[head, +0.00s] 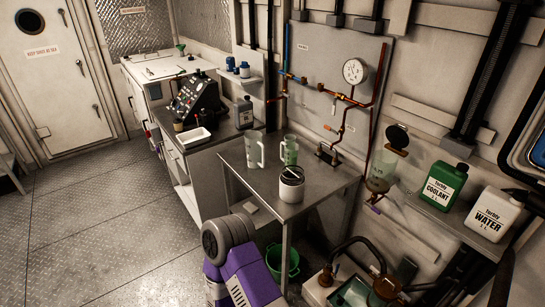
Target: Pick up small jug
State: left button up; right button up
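Two translucent jugs with handles stand upright near the back of the steel table. The left jug (254,151) is pale, and the right jug (290,151) is slightly greener and looks a little smaller. I cannot tell for certain which one is the small jug. Nothing is touching either jug. Part of my purple and grey arm shows at the bottom centre, in front of the table. Neither of my grippers is in view.
A white and dark pot (291,188) with a utensil in it stands on the steel table (318,196), in front of the jugs. A green bucket (283,262) is underneath. Pipes with a gauge (355,71) line the wall behind. Coolant (441,187) and water (494,214) bottles stand right.

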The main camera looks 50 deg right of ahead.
aim_at(288, 156)
jog(key=i, duration=1.8)
jog(key=z, duration=1.4)
jog(key=i, duration=1)
jog(key=z, duration=1.1)
